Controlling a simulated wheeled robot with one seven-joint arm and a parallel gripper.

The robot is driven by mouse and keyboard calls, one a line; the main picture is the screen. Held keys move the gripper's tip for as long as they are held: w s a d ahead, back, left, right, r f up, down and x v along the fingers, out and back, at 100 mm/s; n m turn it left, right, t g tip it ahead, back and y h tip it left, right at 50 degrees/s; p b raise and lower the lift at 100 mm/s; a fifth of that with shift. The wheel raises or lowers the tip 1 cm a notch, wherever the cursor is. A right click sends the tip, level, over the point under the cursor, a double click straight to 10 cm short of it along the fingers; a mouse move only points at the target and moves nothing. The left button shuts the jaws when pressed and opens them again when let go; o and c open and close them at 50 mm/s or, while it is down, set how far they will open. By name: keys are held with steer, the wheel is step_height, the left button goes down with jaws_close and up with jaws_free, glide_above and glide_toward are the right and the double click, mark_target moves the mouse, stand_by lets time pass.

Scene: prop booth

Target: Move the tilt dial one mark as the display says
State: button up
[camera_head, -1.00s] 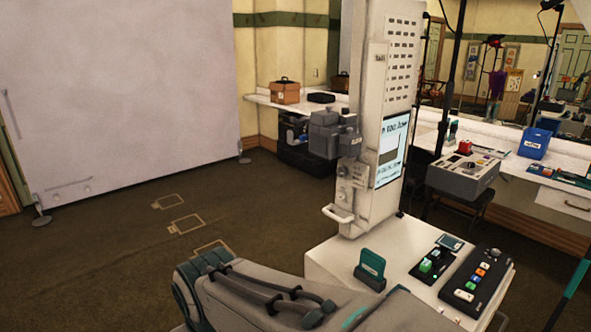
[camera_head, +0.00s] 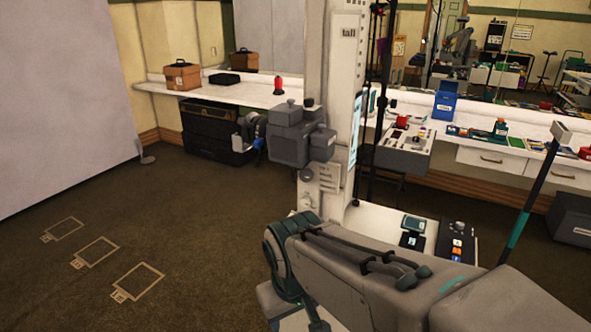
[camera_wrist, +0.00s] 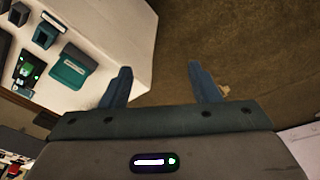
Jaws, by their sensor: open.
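The tall booth column (camera_head: 341,95) stands mid-picture in the head view. Its display (camera_head: 356,128) is seen nearly edge-on, so its text cannot be read. A grey camera box (camera_head: 291,145) is on the column's left side. Small round knobs (camera_head: 307,176) sit below it; I cannot tell which is the tilt dial, nor read its marks. My gripper (camera_wrist: 160,80) is open and empty in the wrist view, its two blue-grey fingers apart over the brown floor. The gripper is not seen in the head view, where my forearm covers part of the booth's base.
The white booth counter (camera_head: 378,218) holds a button panel (camera_head: 457,240). In the wrist view a teal holder (camera_wrist: 72,67) stands on the white top left of the fingers. A dark pole (camera_head: 530,200) rises at right. Floor (camera_head: 190,225) left of the column is open.

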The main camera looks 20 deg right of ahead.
steer(key=w+d+n+g+h+p, duration=0.2)
steer(key=d+n+h, duration=0.2)
steer(key=d+n, duration=0.15)
steer(key=n+t+h+p, duration=0.4)
steer(key=n+t+h, duration=0.6)
steer(key=n, duration=1)
glide_toward(304, 177)
steer(key=shift+t+y, duration=0.3)
steer(key=shift+t, duration=0.2)
steer(key=p+x, duration=0.1)
steer(key=x, duration=0.3)
steer(key=p+x, duration=0.2)
steer(key=x, duration=0.2)
steer(key=shift+s+d+f, duration=0.1)
steer(key=shift+s+d, duration=0.1)
steer(key=shift+d, duration=0.1)
steer(key=c, duration=1)
